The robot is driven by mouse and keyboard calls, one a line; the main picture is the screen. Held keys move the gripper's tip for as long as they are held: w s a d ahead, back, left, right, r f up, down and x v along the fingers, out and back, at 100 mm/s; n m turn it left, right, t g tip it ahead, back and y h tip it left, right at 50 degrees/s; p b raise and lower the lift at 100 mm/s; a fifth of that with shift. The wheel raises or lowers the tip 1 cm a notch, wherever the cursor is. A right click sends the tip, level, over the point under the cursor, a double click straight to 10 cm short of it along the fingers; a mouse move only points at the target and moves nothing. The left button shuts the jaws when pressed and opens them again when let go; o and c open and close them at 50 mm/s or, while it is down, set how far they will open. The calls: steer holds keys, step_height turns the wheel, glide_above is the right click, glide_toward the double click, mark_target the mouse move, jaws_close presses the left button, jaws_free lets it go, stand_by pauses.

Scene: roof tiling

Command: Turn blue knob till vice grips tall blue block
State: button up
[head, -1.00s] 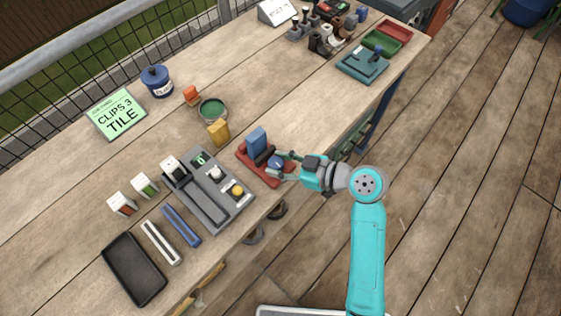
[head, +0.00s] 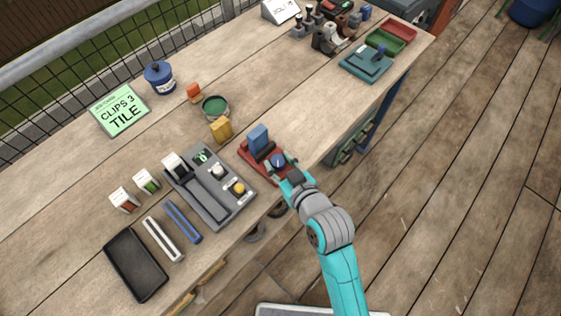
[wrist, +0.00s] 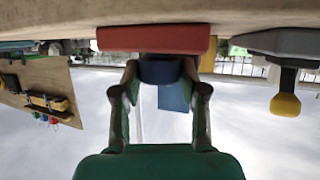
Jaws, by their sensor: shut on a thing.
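The red vice (head: 246,152) stands near the front edge of the bench. The tall blue block (head: 258,137) is upright in it; I cannot tell whether the jaw touches the block. The blue knob (head: 278,160) is on the vice's front side. My gripper (head: 280,166) is shut on the knob, one finger on each side. In the wrist view, which is upside down, the knob (wrist: 160,70) sits between both fingertips, the red vice (wrist: 150,39) is behind it, and part of the blue block (wrist: 175,97) hangs below.
A grey device (head: 221,205) with a yellow knob stands left of the vice. A yellow block (head: 221,129) and a green tin (head: 215,107) are behind. A black tray (head: 135,267) lies at the front left. The bench right of the vice is clear up to a teal fixture (head: 365,66).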

steer(key=shift+f, duration=0.1)
stand_by(0.5)
steer(key=o, duration=0.9)
steer(key=shift+c, duration=0.2)
steer(key=v, duration=0.7)
steer(key=shift+s, duration=0.3)
